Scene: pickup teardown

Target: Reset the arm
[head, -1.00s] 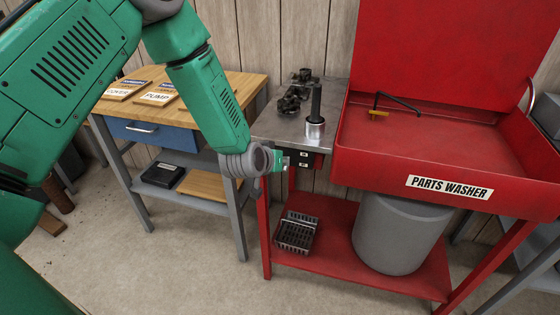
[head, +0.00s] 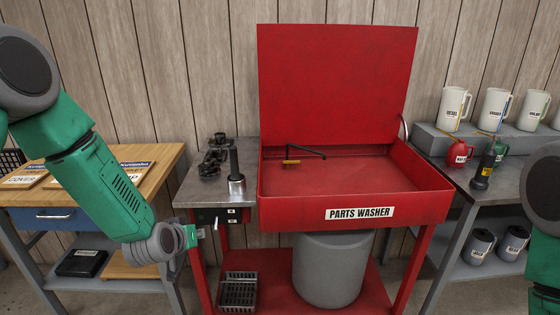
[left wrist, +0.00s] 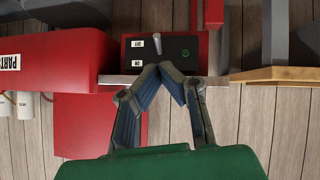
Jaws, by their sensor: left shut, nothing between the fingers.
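My left arm comes down from the left in the head view and ends in my left gripper (head: 192,236), in front of the space between the wooden bench and the parts washer (head: 318,212). In the left wrist view my left gripper (left wrist: 167,69) is shut and empty, its fingertips together. They overlap the lower edge of a dark switch box with OFF and ON labels and a small lever (left wrist: 157,44); I cannot tell whether they touch it. The switch box (head: 218,216) hangs under the metal side shelf. Part of my right arm shows at the right edge; its gripper is out of view.
A wooden bench (head: 165,165) with labelled boards stands at left. Engine parts (head: 214,158) and a metal cylinder (head: 236,186) stand on the side shelf. A grey bucket (head: 333,270) and wire basket (head: 238,291) are below. White jugs (head: 495,108) stand at right.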

